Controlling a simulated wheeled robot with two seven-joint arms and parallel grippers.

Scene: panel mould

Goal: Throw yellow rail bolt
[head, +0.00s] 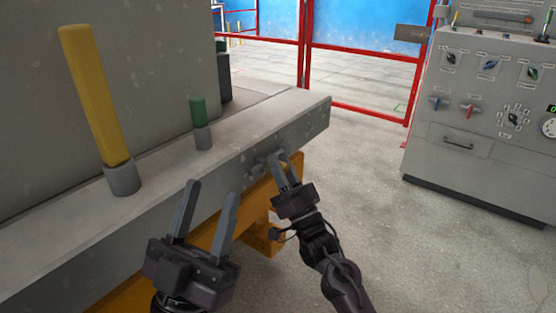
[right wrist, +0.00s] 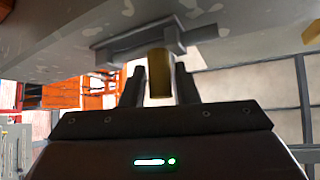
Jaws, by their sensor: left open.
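The rail bolt (head: 258,167) is a small grey sliding bolt on the side face of the long grey rail. In the right wrist view its yellow knob (right wrist: 159,74) sticks out below the grey bolt body (right wrist: 138,43). My right gripper (head: 285,160) is at the bolt. Its fingers stand on either side of the knob, with a narrow gap showing on both sides, so it looks open around it. The knob is hidden by the gripper in the head view. My left gripper (head: 212,188) is open and empty, in front of the rail and left of the bolt.
The grey rail (head: 285,118) carries a tall yellow post (head: 95,95) and a short green-topped post (head: 199,118). An orange frame (head: 262,236) is under it. A grey control panel (head: 490,130) stands at the right, a red fence (head: 360,55) behind. Floor between is clear.

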